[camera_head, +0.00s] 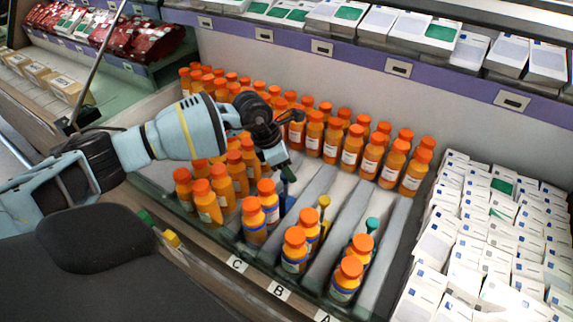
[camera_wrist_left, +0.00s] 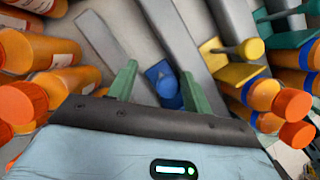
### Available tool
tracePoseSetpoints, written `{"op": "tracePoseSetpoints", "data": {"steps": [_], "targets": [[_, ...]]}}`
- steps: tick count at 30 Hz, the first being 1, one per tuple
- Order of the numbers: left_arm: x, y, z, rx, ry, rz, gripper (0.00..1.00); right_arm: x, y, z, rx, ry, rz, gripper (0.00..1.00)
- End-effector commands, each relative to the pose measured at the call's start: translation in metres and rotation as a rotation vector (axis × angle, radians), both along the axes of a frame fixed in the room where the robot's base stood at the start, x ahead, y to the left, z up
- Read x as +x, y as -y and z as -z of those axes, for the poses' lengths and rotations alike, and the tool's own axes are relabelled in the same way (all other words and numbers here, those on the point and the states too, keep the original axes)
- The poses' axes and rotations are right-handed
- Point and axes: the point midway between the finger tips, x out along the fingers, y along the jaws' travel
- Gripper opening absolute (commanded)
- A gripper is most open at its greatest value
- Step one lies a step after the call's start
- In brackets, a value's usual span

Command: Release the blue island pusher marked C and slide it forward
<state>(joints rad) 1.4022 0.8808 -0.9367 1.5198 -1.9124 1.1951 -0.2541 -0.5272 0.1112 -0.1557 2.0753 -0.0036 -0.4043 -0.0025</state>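The blue island pusher (camera_wrist_left: 163,84) shows in the left wrist view, its rounded knob between the two green fingers of my left gripper (camera_wrist_left: 160,88). The fingers are apart, with a gap on each side of the knob. In the head view my left gripper (camera_head: 284,172) reaches down over the lane marked C (camera_head: 237,263), behind orange bottles (camera_head: 255,224), and largely hides the blue pusher. The yellow pusher (camera_head: 324,202) and teal pusher (camera_head: 372,225) stand in the lanes to the right, behind more bottles. My right gripper is not in view.
Rows of orange bottles (camera_head: 372,158) stand along the back and left. White boxes (camera_head: 470,225) fill the right side. A shelf of boxes (camera_head: 392,30) hangs above the back. Grey lane dividers (camera_head: 388,245) flank the pushers; stretches behind the yellow and teal pushers are clear.

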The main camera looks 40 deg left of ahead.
Motion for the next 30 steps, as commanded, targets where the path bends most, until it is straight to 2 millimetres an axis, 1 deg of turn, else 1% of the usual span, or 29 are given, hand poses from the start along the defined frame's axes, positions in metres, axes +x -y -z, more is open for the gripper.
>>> {"op": "tracePoseSetpoints", "data": {"steps": [5,8,11,18,21,25,30], "targets": [[0.000,-0.001,0.000,0.001,0.001,-0.002,0.48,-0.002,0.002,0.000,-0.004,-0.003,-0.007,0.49],[-0.001,-0.003,-0.006,0.002,0.002,-0.001,0.48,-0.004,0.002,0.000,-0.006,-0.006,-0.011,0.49],[-0.004,-0.006,-0.018,0.002,0.003,-0.002,0.48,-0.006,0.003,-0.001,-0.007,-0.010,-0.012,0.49],[-0.015,-0.015,-0.053,0.002,0.004,-0.001,0.48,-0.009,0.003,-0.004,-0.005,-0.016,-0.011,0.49],[-0.019,-0.018,-0.064,0.002,0.003,-0.002,0.48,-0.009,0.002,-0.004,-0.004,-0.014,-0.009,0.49],[-0.022,-0.019,-0.071,0.000,0.001,0.000,0.48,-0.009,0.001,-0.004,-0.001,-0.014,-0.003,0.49],[-0.022,-0.020,-0.073,-0.001,0.001,0.000,0.48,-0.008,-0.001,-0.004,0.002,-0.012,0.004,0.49]]}}
